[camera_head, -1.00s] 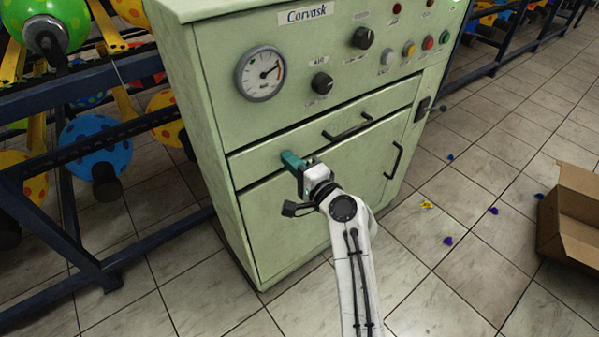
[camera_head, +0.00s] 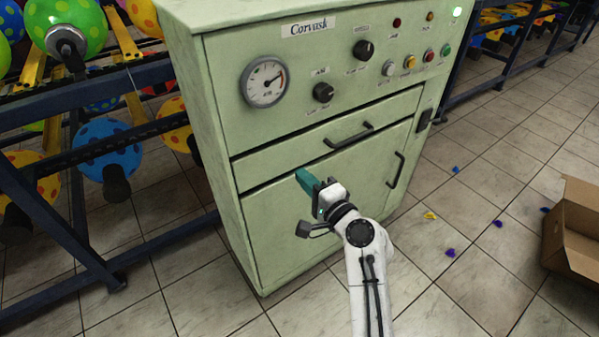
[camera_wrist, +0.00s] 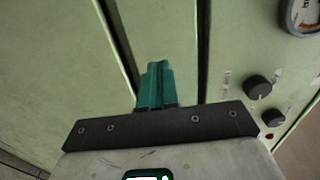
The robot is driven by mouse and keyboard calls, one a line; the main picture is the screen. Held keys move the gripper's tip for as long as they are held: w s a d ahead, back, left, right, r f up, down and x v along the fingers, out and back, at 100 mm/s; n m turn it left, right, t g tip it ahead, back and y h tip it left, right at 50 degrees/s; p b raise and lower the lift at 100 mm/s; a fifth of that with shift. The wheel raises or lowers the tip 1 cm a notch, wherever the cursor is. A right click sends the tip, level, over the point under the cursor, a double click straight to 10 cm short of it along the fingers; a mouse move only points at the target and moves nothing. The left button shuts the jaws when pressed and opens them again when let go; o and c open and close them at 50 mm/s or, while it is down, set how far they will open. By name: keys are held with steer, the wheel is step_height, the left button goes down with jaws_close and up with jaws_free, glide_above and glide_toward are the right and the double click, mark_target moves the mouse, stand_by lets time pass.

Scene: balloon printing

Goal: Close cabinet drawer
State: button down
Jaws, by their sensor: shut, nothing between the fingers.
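The green cabinet (camera_head: 188,110) stands upright in front of me. Its wide drawer (camera_head: 290,152) is below the knobs, with a black bar handle (camera_head: 349,137). The drawer front looks flush or nearly flush with the cabinet face, with dark seams along its top and bottom edges. My gripper (camera_head: 304,181) has teal fingers, shut and empty, in front of the cabinet near the drawer's lower edge. In the wrist view the fingers (camera_wrist: 156,82) overlap the drawer front (camera_wrist: 165,25) between two dark seams; I cannot tell whether they touch it.
A lower door with a black handle (camera_head: 396,169) is under the drawer. A blue metal rack (camera_head: 60,215) with balloons stands close on the left. An open cardboard box (camera_head: 578,225) is on the right. Small coloured scraps lie on the tiled floor, which is otherwise clear between cabinet and box.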

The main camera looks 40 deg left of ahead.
steer(key=s+d+f+n+g+h, duration=0.1)
steer(key=s+d+f+h, duration=0.5)
steer(key=d, duration=1)
steer(key=s+d+f+n+g+h+p, duration=0.1)
steer(key=s+d+f+n+h, duration=0.15)
steer(key=s+d+f, duration=0.9)
steer(key=s+d+n+g+h, duration=0.1)
steer(key=s+d+h, duration=0.4)
steer(key=d, duration=1.4)
steer(key=s+d+r+m+g+h, duration=0.15)
steer(key=s+d+h, duration=0.25)
steer(key=s+d, duration=0.65)
step_height(320, 180, up, 19)
steer(key=a+p, duration=0.1)
steer(key=p, duration=1.8)
steer(key=shift+r+n+g, duration=0.2)
steer(key=shift+n+g, duration=0.1)
steer(key=shift+g, duration=0.05)
